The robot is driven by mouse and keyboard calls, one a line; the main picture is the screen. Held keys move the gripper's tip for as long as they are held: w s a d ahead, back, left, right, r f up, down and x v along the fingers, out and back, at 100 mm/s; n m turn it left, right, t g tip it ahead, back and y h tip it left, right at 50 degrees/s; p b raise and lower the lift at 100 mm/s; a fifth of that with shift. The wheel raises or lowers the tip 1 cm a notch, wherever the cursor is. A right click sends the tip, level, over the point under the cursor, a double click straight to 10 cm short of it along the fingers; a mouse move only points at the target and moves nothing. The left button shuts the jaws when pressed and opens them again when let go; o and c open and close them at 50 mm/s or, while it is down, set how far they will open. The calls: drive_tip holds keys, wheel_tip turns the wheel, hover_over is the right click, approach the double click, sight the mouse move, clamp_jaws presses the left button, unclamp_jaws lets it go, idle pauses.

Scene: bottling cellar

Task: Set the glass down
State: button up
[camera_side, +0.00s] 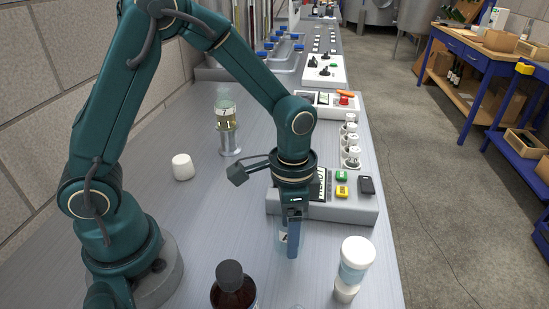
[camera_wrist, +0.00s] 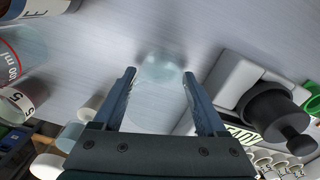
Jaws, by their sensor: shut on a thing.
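My gripper (camera_side: 290,245) points down over the metal bench, in front of the grey instrument. Its fingers are shut on a clear glass (camera_side: 280,238) with a small dark mark on its side. In the wrist view the fingers (camera_wrist: 158,77) stand apart on either side of the glass (camera_wrist: 160,68), which shows only as a faint pale round shape. The glass looks upright. Its base is low near the bench top (camera_side: 205,215), but I cannot tell whether it touches.
A brown bottle (camera_side: 231,289) and a white-capped container (camera_side: 356,258) stand at the front. The instrument (camera_side: 345,208) is close behind my gripper. Bench left of my gripper is clear.

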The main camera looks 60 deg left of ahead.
drive_tip(key=o, duration=1.3)
drive_tip(key=shift+f, duration=0.1)
drive_tip(key=shift+o, duration=0.2)
wheel_tip(320, 180, up, 11)
drive_tip(key=s+a+r+n+t, duration=0.3)
drive_tip(key=s+a+n+t, duration=0.2)
drive_tip(key=s, duration=0.4)
drive_tip(key=shift+a+n+t, duration=0.15)
drive_tip(key=shift+n+t, duration=0.15)
drive_tip(key=shift+n, duration=0.2)
